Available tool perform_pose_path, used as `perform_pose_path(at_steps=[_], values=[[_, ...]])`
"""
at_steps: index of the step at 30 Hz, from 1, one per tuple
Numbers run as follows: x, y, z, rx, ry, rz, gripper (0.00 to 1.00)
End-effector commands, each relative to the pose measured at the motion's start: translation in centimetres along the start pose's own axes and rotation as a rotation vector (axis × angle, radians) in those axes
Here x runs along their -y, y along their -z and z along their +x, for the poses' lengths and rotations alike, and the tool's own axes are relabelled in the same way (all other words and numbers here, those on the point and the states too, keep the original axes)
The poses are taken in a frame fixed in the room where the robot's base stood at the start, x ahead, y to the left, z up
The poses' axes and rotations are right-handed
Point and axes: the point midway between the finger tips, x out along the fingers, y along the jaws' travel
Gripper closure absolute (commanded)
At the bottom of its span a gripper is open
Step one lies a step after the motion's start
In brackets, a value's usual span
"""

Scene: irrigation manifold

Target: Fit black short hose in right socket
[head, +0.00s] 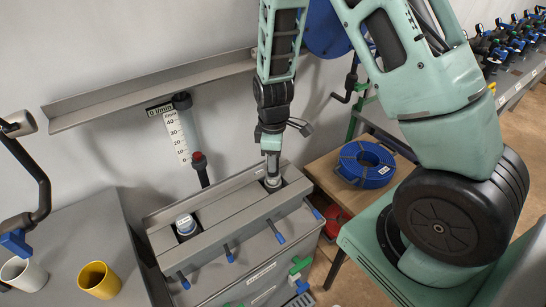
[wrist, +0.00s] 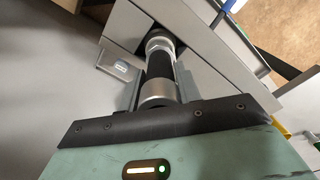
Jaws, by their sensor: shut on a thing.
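My gripper (head: 271,150) points down over the right end of the grey manifold (head: 235,232) and is shut on the black short hose. In the wrist view the hose (wrist: 160,66) is a black tube with silver collars, running from my gripper to the manifold. Its far silver end meets the right socket (wrist: 158,38), lined up with it. I cannot tell how deep it sits. In the head view only a silver part of the hose (head: 272,182) shows below my gripper.
Blue-tipped levers (head: 229,254) line the manifold's front. A flow gauge tube (head: 187,125) stands behind it, under a wall rail (head: 150,92). A yellow cup (head: 98,280) and a white cup (head: 24,273) stand left. A blue hose coil (head: 366,164) lies on a wooden table right.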

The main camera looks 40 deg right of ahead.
Motion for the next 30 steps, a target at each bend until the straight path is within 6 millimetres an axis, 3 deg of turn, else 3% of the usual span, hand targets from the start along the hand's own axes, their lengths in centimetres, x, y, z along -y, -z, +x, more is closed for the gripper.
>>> perform_pose_path(at_steps=[22, 23, 24, 25, 30], values=[[-0.01, 0.01, 0.75, 0.0, 0.0, 0.0, 0.89], [-0.01, 0.01, 0.75, 0.0, 0.0, 0.0, 0.58], [-0.01, 0.01, 0.75, 0.0, 0.0, 0.0, 0.47], [-0.01, 0.01, 0.75, 0.0, 0.0, 0.0, 0.41], [-0.01, 0.01, 0.75, 0.0, 0.0, 0.0, 0.41]])
